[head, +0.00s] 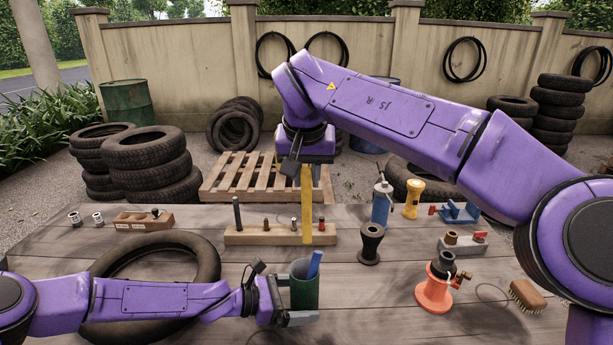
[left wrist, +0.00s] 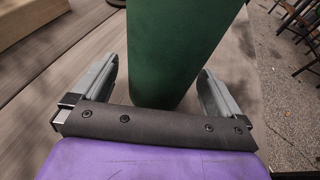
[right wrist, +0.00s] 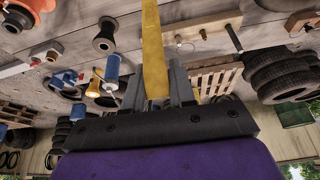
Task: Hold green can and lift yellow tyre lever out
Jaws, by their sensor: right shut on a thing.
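The green can (head: 304,290) stands upright on the bench with a blue tyre lever (head: 315,263) leaning in it. My left gripper (head: 296,300) is around the can, one finger on each side. In the left wrist view the can (left wrist: 180,45) is between the fingers, which look wide apart; firm contact cannot be made out. My right gripper (right wrist: 160,90) is shut on the yellow tyre lever (head: 307,205), which hangs nearly vertical. Its lower end shows above the can's rim, clear of it. The lever also shows in the right wrist view (right wrist: 152,45).
A tyre (head: 205,255) lies left of the can, partly behind my left arm. A wooden rack (head: 265,236) with several pegs stands behind. A black spool (head: 370,245), an orange stand (head: 433,296) and a brush (head: 527,296) are to the right.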

